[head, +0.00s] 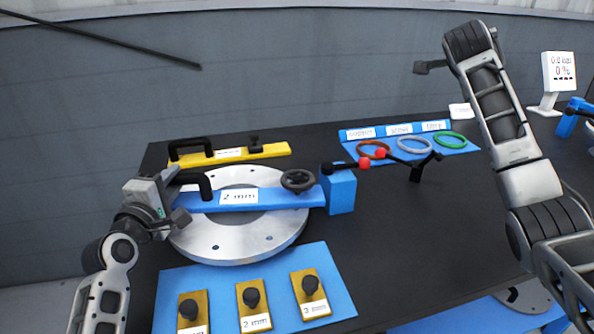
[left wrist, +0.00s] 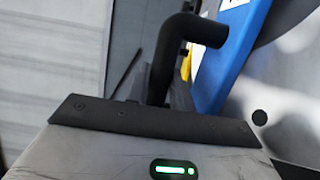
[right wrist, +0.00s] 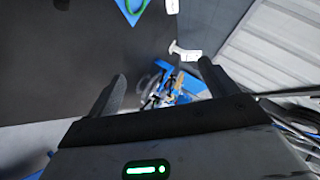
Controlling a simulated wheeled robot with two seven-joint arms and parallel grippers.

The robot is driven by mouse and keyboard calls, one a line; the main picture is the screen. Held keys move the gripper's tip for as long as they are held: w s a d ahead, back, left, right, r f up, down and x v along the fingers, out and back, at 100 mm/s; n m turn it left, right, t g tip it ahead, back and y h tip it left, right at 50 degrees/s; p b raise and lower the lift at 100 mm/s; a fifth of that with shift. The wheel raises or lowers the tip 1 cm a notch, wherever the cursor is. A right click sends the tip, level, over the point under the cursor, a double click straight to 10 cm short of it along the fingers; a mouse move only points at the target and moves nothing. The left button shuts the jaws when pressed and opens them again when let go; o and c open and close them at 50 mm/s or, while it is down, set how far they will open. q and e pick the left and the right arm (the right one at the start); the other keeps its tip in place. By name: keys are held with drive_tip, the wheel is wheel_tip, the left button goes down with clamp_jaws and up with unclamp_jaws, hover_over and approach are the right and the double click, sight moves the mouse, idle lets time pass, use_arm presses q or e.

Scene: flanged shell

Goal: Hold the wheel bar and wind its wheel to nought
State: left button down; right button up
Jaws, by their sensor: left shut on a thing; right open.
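The blue wheel bar (head: 280,197) lies across the round metal flange (head: 215,252). It has a white mm label, a black handle at its left end and a dark spoked wheel (head: 298,181) near its right end. My left gripper (head: 178,197) is shut on the black handle (left wrist: 195,30), which rises between the jaws in the left wrist view. The wheel's reading is too small to tell. My right gripper (right wrist: 165,85) is open and empty, raised above the right part of the table, well away from the wheel.
A blue block (head: 341,192) with a red-tipped lever stands at the bar's right end. A yellow bar (head: 270,150) lies behind. Gold knobbed blocks (head: 253,297) sit on a blue mat in front. Coloured rings (head: 413,144) lie on a back-right board. A display (head: 558,72) stands far right.

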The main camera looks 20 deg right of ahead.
drive_tip(key=w+a+n+t+y, duration=0.1)
drive_tip(key=w+a+n+y, duration=0.15)
drive_tip(key=a, duration=0.55)
drive_tip(key=w+a+n+y, duration=0.1)
drive_tip(key=a+n+y, duration=0.15)
drive_tip(key=a, duration=0.55)
drive_tip(key=n+g+y, duration=0.2)
drive_tip(key=n+y, duration=0.1)
drive_tip(key=n, duration=0.6)
hover_over(298, 177)
drive_tip(key=d, duration=0.4)
wheel_tip(298, 177, down, 3)
drive_tip(key=s+a+f+n+g, duration=0.2)
drive_tip(key=s+a+n, duration=0.2)
drive_tip(key=s+a, duration=0.15)
drive_tip(key=x, duration=1.1)
drive_tip(key=shift+w+a+f, duration=0.3)
drive_tip(key=shift+a, duration=0.05)
drive_tip(key=shift+c, duration=0.4)
drive_tip(key=c, duration=0.9)
